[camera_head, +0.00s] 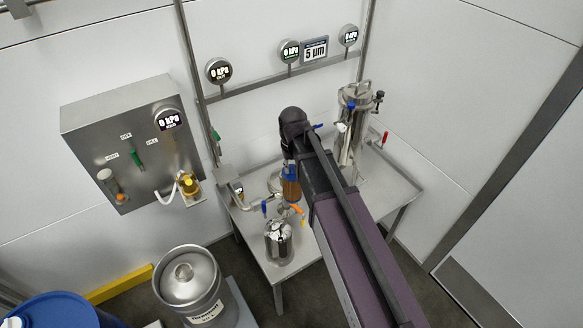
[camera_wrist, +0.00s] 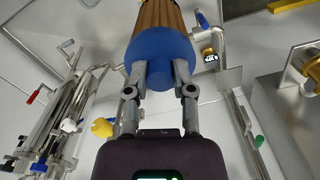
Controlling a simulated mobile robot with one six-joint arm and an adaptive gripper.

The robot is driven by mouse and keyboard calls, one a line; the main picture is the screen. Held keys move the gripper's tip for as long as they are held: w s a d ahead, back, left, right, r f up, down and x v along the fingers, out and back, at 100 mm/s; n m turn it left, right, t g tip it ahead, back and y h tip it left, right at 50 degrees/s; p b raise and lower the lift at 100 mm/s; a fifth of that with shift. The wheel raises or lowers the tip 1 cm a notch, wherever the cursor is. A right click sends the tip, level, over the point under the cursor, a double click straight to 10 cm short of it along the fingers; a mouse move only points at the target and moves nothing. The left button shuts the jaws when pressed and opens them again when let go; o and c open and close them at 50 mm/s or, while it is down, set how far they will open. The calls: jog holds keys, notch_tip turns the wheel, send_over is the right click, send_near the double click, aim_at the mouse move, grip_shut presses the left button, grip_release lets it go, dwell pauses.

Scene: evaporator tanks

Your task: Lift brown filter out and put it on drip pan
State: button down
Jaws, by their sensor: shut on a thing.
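The brown filter (camera_wrist: 158,18) is pleated and has a blue end cap with a blue knob. In the wrist view my gripper (camera_wrist: 166,78) is shut on that knob, one finger on each side. In the head view the brown filter (camera_head: 291,188) shows upright below my arm's end, over the steel table. My arm hides part of the scene behind it. A steel vessel (camera_head: 278,243) stands at the table's front, just below the filter in the picture. I cannot tell whether the filter's lower end is clear of the fittings. I cannot pick out the drip pan with certainty.
A tall steel housing (camera_head: 351,130) with blue and red handles stands at the table's right. Blue and orange valve handles (camera_head: 296,209) sit near the filter. A control box (camera_head: 130,140) hangs left. A steel keg (camera_head: 189,280) and blue drum (camera_head: 58,311) stand on the floor.

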jog(key=shift+r+p, duration=0.65)
jog(key=shift+r, duration=0.1)
jog(key=shift+f, duration=0.15)
jog(key=shift+f+b, duration=1.65)
jog(key=shift+b, duration=0.1)
